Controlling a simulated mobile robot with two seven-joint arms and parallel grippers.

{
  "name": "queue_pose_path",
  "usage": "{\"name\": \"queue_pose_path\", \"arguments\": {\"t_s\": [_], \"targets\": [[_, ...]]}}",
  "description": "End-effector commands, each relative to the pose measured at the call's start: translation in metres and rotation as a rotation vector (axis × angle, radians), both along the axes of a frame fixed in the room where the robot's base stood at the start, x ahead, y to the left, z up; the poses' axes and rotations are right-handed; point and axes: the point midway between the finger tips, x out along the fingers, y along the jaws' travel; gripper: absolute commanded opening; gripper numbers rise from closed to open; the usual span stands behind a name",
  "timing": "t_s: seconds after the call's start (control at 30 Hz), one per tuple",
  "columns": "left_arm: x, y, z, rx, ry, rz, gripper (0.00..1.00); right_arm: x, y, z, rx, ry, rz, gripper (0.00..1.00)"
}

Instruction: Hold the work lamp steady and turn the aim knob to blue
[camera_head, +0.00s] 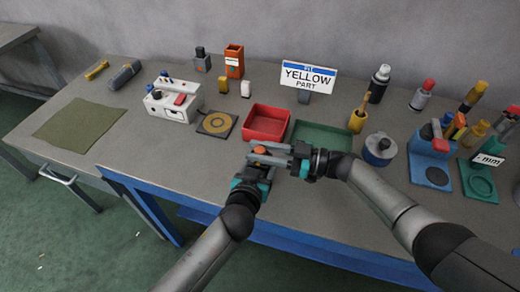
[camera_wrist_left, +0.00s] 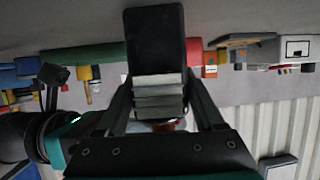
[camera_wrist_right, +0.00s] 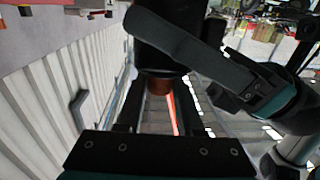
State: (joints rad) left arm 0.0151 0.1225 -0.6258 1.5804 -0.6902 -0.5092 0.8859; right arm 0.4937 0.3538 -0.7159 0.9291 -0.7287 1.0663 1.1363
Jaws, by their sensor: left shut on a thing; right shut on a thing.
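The work lamp is a dark body held up between my two grippers above the bench's front edge; in the head view they largely hide it. In the left wrist view its dark block (camera_wrist_left: 155,40) stands between the fingers of my left gripper, which is shut on it. My right gripper (camera_head: 268,153) reaches in from the right and is shut on the orange-brown aim knob (camera_head: 260,149). The knob also shows between the fingers in the right wrist view (camera_wrist_right: 158,85). I cannot make out a blue mark or where the knob points.
A red tray (camera_head: 266,121) and a green tray (camera_head: 322,134) lie just behind the grippers. A white box with buttons (camera_head: 172,103) and a sign reading YELLOW PART (camera_head: 308,77) stand further back.

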Motion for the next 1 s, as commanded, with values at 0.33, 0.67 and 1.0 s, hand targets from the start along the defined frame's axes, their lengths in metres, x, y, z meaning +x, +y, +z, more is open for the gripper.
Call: {"name": "queue_pose_path", "arguments": {"t_s": [0.33, 0.67, 1.0], "targets": [[-0.0003, 0.0002, -0.0004, 0.0, 0.001, 0.0, 0.0, 0.0018, 0.0005, -0.0011, -0.003, 0.0, 0.044, 0.0], [-0.0004, -0.0003, -0.0003, 0.0, 0.0, -0.001, 0.0, 0.0005, -0.0002, -0.001, -0.003, 0.001, 0.126, 0.0], [-0.0004, -0.0002, -0.0003, 0.001, 0.0, -0.002, 0.0, 0.0002, -0.0007, -0.0005, -0.003, 0.001, 0.131, 0.0]]}}
